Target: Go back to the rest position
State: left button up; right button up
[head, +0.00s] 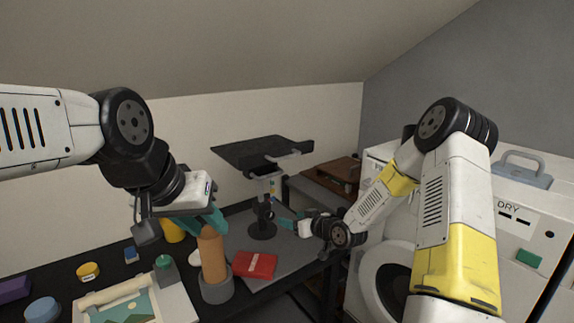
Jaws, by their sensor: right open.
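My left gripper (208,218) reaches in from the left over the dark table. Its teal fingers are at the top of an orange-brown cylinder (213,260), which stands upright in a grey round holder (216,291). I cannot tell whether the fingers are closed on the cylinder or just in front of or behind it. My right gripper (284,223) is open, with its teal fingertips pointing left, close to the post of a black stand (262,230). Whether they touch the post is unclear.
A red book-like item (255,265) lies on the grey mat (293,250). A flat black panel (258,153) tops the stand. A yellow cup (172,232), a green-topped block (165,270) and a picture board (128,306) are at left. A white dryer (535,222) stands at right.

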jog(key=s+d+r+m+g+h, duration=0.1)
jog(key=s+d+r+h, duration=0.35)
jog(key=s+r, duration=0.35)
jog(key=s+d+r+m+g+h, duration=0.1)
jog(key=s+d+r+g+h, duration=0.15)
jog(key=s+d+r, duration=0.5)
jog(key=s+r+m+g, duration=0.1)
jog(key=s+r, duration=0.3)
jog(key=s, duration=0.6)
jog(key=s+r+m, duration=0.2)
jog(key=s+r, duration=0.1)
jog(key=s, duration=0.7)
jog(key=shift+s+r+m+g+y, duration=0.2)
jog(key=shift+r+m+g+y, duration=0.1)
jog(key=shift+r+g, duration=0.05)
